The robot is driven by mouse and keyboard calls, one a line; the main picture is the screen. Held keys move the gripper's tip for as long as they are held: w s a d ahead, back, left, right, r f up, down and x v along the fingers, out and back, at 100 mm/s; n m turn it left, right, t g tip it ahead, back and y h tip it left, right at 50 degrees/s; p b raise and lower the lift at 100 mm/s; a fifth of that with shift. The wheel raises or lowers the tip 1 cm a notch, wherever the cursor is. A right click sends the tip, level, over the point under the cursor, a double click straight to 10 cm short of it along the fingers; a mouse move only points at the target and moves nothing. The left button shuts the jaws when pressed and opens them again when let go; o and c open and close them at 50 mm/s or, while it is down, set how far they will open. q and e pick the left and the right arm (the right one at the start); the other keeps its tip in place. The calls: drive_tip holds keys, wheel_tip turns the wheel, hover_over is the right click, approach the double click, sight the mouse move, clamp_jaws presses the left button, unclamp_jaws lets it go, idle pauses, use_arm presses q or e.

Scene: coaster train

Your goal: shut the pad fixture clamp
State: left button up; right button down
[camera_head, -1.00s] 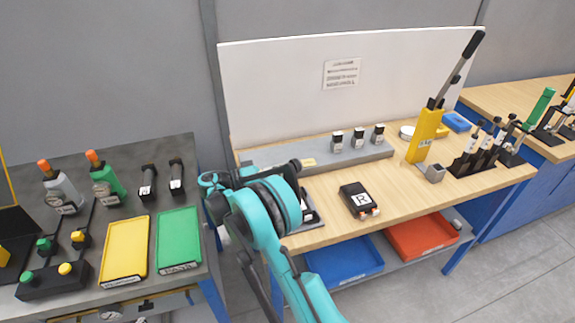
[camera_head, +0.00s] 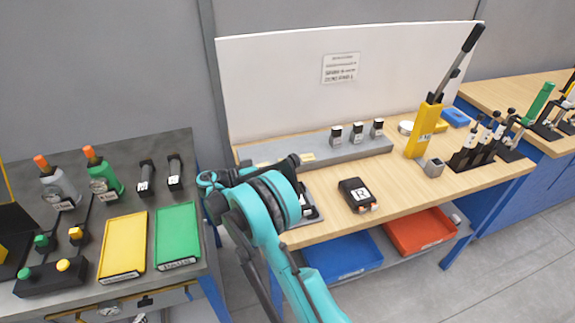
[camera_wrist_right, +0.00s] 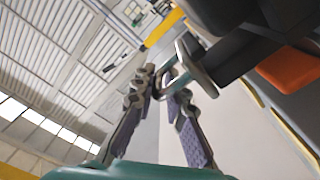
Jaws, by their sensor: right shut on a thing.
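The pad fixture (camera_head: 312,211) is at the bench's front left edge in the head view, a dark base mostly hidden behind my teal right arm. In the right wrist view my right gripper (camera_wrist_right: 163,84) is shut on a grey metal piece (camera_wrist_right: 196,68), which looks like the clamp's lever. A dark body (camera_wrist_right: 230,55) lies just beyond it. The fingertips meet the piece near its left end. How far the clamp is closed cannot be told. The fingers cannot be made out in the head view. My left gripper is not in view.
A black device marked R (camera_head: 357,195) lies right of the fixture. A yellow press (camera_head: 424,130) with a long lever stands farther right. A grey rail (camera_head: 350,150) runs along the back. Blue (camera_head: 343,258) and red (camera_head: 419,230) bins sit below.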

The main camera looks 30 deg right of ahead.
drive_tip(key=c, duration=1.6)
unclamp_jaws()
drive_tip(key=shift+s+f, duration=0.25)
drive_tip(key=shift+f, duration=0.05)
drive_tip(key=shift+c, duration=0.2)
drive_tip(key=shift+s+r, duration=0.1)
drive_tip(key=shift+r, duration=0.05)
drive_tip(key=shift+a, duration=0.2)
drive_tip(key=v, duration=0.7)
drive_tip(key=shift+w, duration=0.2)
